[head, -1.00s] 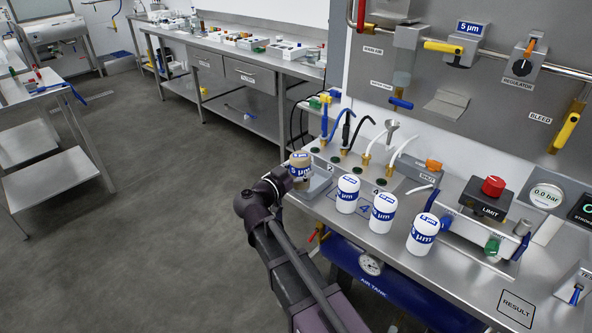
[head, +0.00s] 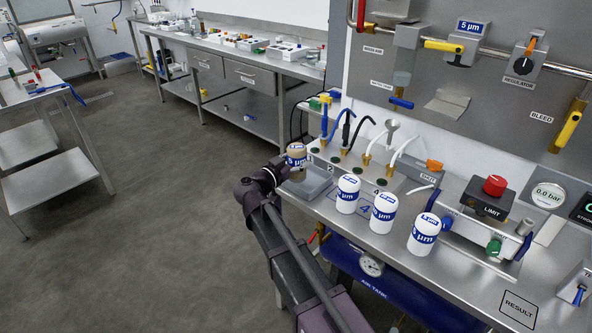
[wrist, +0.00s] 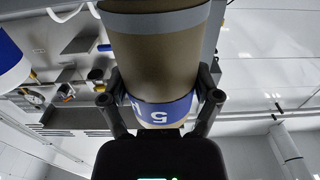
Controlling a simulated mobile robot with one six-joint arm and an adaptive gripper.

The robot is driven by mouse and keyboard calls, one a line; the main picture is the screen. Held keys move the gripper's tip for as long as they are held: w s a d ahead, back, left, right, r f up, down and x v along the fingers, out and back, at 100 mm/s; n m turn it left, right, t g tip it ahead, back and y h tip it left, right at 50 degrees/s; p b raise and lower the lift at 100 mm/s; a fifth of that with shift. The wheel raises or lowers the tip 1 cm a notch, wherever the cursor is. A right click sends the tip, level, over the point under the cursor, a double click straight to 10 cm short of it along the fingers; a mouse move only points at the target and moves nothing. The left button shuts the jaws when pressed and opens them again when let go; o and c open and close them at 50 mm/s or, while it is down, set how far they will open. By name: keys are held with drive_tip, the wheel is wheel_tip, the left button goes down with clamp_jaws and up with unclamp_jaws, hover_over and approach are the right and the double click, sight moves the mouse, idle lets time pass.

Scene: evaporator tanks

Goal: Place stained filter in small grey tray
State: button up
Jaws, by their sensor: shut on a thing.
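The stained filter (head: 297,157) is a tan-brown cylinder with a blue band, in contrast to the white ones. My gripper (head: 287,169) is shut on it and holds it raised. In the wrist view the filter (wrist: 155,55) stands between the two fingers of my gripper (wrist: 160,82), which press on both sides near its blue band. The small grey tray (head: 313,186) sits on the bench edge, just below and to the right of the filter in the head view. The inside of the tray that shows looks empty; its left part is hidden behind my gripper.
Several white filters with blue bands (head: 383,213) stand in a row right of the tray. Numbered ports with hoses (head: 346,140) are behind it. A limit box with a red knob (head: 489,198) is further right. A blue air tank (head: 385,282) hangs below the bench.

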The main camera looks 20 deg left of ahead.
drive_tip(key=shift+f+b, duration=1.25)
drive_tip(key=shift+f, duration=0.3)
drive_tip(key=o, duration=1)
drive_tip(key=shift+o, duration=0.2)
drive_tip(key=shift+s, duration=0.2)
drive_tip(key=v, duration=1.1)
drive_tip(key=shift+s+a, duration=0.15)
drive_tip(key=shift+s, duration=0.2)
